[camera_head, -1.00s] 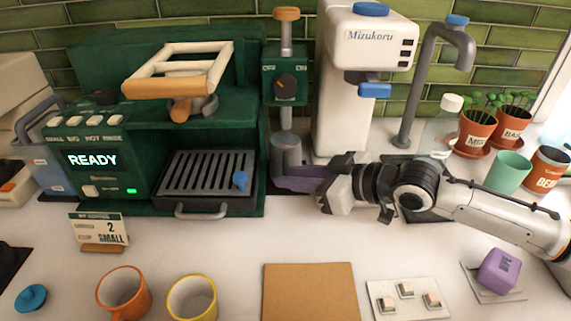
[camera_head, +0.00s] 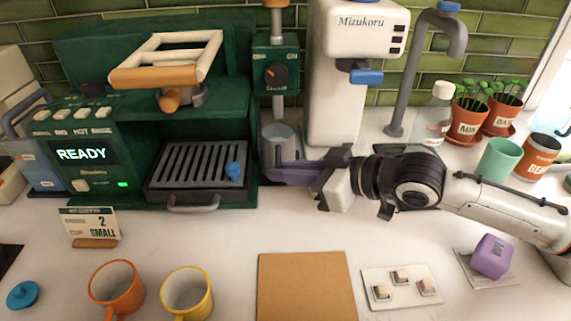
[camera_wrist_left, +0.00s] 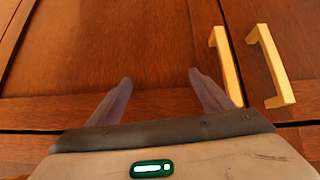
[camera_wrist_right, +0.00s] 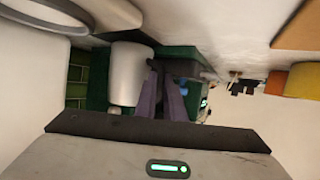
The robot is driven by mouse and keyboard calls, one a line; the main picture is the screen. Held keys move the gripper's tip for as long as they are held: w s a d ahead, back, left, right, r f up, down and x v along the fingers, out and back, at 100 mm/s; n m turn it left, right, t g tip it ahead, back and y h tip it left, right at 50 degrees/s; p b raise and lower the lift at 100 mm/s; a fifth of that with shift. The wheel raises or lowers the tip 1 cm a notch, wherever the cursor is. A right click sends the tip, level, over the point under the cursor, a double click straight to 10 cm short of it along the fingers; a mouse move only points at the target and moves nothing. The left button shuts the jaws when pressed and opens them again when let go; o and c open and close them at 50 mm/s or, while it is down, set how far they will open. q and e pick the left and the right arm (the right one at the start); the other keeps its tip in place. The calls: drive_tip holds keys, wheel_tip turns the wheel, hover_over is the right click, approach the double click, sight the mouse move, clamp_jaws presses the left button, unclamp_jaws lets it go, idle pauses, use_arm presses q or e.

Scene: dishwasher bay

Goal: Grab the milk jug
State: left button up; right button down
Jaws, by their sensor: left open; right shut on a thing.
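The milk jug appears to be the grey metal jug (camera_head: 278,140) standing upright on the counter below the dark green frother. It also shows as a pale cylinder (camera_wrist_right: 130,72) in the right wrist view. My right gripper (camera_head: 277,172) reaches in from the right, its purple fingers at the jug's near side. In the right wrist view its fingers (camera_wrist_right: 160,92) are close together beside the jug, shut apparently on its handle, which they hide. My left gripper (camera_wrist_left: 160,88) is open and empty before wooden cabinet doors; it is outside the head view.
The green coffee machine (camera_head: 120,150) stands left of the jug, and the white water dispenser (camera_head: 335,100) behind to the right. Clear counter lies between.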

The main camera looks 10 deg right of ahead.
drive_tip(key=s, duration=0.3)
drive_tip(key=s+a+b, duration=0.1)
drive_tip(key=s, duration=0.3)
drive_tip(key=s+a, duration=0.1)
drive_tip(key=s, duration=0.3)
drive_tip(key=shift+a+b, duration=0.15)
drive_tip(key=shift+b, duration=0.2)
drive_tip(key=s+p, duration=0.1)
drive_tip(key=p, duration=0.2)
drive_tip(key=s+p, duration=0.1)
drive_tip(key=shift+s+a+r, duration=0.25)
drive_tip(key=shift+s+r, duration=0.05)
drive_tip(key=shift+r, duration=0.05)
drive_tip(key=shift+s+a+f+p, duration=0.1)
drive_tip(key=shift+s+p, duration=0.35)
drive_tip(key=shift+p, duration=0.25)
